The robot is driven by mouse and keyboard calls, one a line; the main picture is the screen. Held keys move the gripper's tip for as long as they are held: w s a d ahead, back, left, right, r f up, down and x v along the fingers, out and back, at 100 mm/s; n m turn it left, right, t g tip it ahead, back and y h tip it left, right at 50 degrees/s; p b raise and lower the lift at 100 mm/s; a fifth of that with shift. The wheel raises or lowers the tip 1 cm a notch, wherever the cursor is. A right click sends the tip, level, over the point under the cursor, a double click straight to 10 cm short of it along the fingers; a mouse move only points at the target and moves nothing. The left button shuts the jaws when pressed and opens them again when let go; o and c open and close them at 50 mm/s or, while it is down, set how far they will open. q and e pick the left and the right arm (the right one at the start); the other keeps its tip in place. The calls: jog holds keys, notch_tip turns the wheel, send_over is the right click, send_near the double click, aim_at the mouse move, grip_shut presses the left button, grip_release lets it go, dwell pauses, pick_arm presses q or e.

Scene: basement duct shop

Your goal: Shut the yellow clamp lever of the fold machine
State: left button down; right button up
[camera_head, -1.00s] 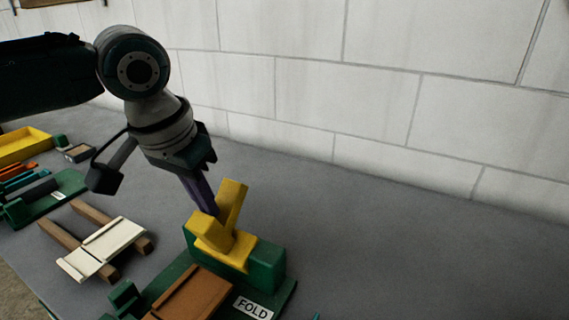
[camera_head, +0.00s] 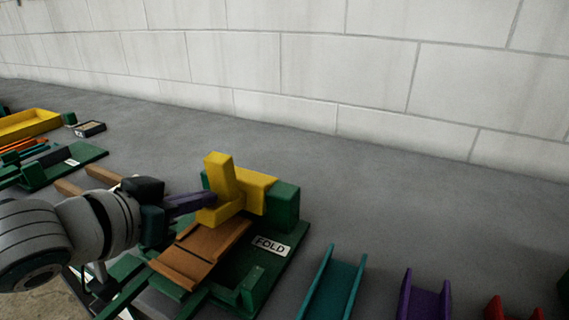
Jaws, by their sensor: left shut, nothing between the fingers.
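The green fold machine (camera_head: 270,275) stands on the grey bench, with a white FOLD label (camera_head: 271,246) and a brown folded plate (camera_head: 207,251) on its bed. Its yellow clamp lever (camera_head: 221,178) has a piece that stands up, leaning slightly left, and a lower yellow block beside the plate. A yellow bar joins it to a green block (camera_head: 283,208) at the right. My left gripper (camera_head: 208,200) comes in low from the left, its dark purple fingers shut and empty. The fingertips are at the lever's left side; whether they touch cannot be told. My right gripper is out of view.
Teal (camera_head: 333,285), purple (camera_head: 423,300) and red (camera_head: 511,310) channels lie at the front right. A yellow tray (camera_head: 28,124) and another green fixture (camera_head: 62,164) are at the left. The bench behind the machine is clear up to the white block wall.

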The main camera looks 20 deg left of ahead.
aim_at(200, 217)
pick_arm(q)
jog(key=shift+s+f+t+b, duration=0.2)
jog(key=shift+f+t+b, duration=0.1)
jog(key=shift+f, duration=0.2)
jog(key=shift+s+f+t+b, duration=0.15)
jog(key=shift+f+t+b, duration=0.15)
jog(key=shift+f, duration=0.2)
jog(key=shift+s+f+b, duration=0.1)
jog(key=shift+f+b, duration=0.3)
jog(key=shift+b, duration=0.1)
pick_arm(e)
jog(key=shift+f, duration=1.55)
pick_arm(q)
jog(key=shift+a+f, duration=0.1)
jog(key=shift+s, duration=0.1)
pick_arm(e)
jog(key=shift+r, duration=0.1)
